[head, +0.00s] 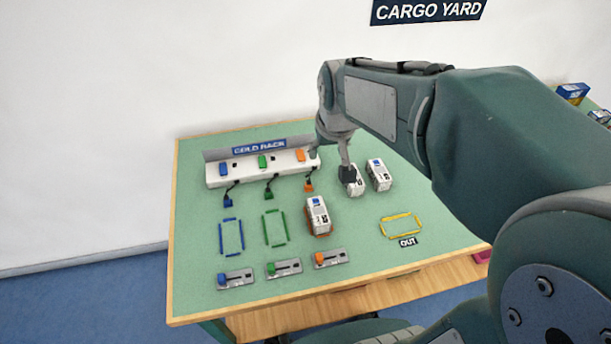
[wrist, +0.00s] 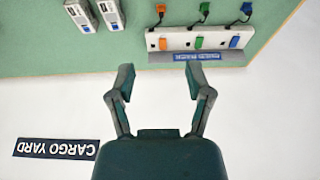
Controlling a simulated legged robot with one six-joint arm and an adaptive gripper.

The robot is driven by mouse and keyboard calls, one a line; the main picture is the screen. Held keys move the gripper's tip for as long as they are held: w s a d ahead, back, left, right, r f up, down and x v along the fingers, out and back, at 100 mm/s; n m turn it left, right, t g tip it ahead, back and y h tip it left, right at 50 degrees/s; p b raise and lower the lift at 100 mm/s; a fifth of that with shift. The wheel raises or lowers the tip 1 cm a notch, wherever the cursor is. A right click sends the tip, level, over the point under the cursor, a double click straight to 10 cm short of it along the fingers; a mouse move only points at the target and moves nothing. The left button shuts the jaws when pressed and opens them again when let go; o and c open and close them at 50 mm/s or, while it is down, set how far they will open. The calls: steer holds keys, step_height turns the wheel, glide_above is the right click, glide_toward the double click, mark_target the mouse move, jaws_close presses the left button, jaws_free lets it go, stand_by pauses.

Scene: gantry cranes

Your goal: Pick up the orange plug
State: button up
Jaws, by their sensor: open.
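The orange plug (head: 308,187) hangs on a short dark cable in front of the orange socket of the white cold rack (head: 240,178), near the rack's right end in the head view. In the wrist view the orange plug (wrist: 160,8) shows at the top edge, partly on its cable, with the orange socket just below it. My gripper (wrist: 159,75) is open and empty, its fingers apart over the white wall below the rack in that view. In the head view my gripper (head: 346,172) is small and dark, to the right of the plug and apart from it.
Green plug (head: 269,193) and blue plug (head: 228,200) hang left of the orange one. Two white containers (head: 378,175) stand right of it; another (head: 318,212) stands in the orange outline. Sliders (head: 284,268) line the front. A yellow outline (head: 402,225) is empty.

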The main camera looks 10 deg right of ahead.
steer(key=w+f+g, duration=0.1)
steer(key=w+f, duration=0.6)
steer(key=w, duration=0.1)
steer(key=g, duration=0.1)
glide_toward(309, 181)
steer(key=f, duration=0.2)
steer(key=w+f, duration=0.1)
steer(key=f, duration=0.2)
steer(key=shift+d, duration=0.1)
steer(key=shift+w+a+f, duration=0.1)
steer(key=shift+f, duration=1.3)
steer(key=shift+w+a+f, duration=0.1)
steer(key=shift+f, duration=1.25)
jaws_close()
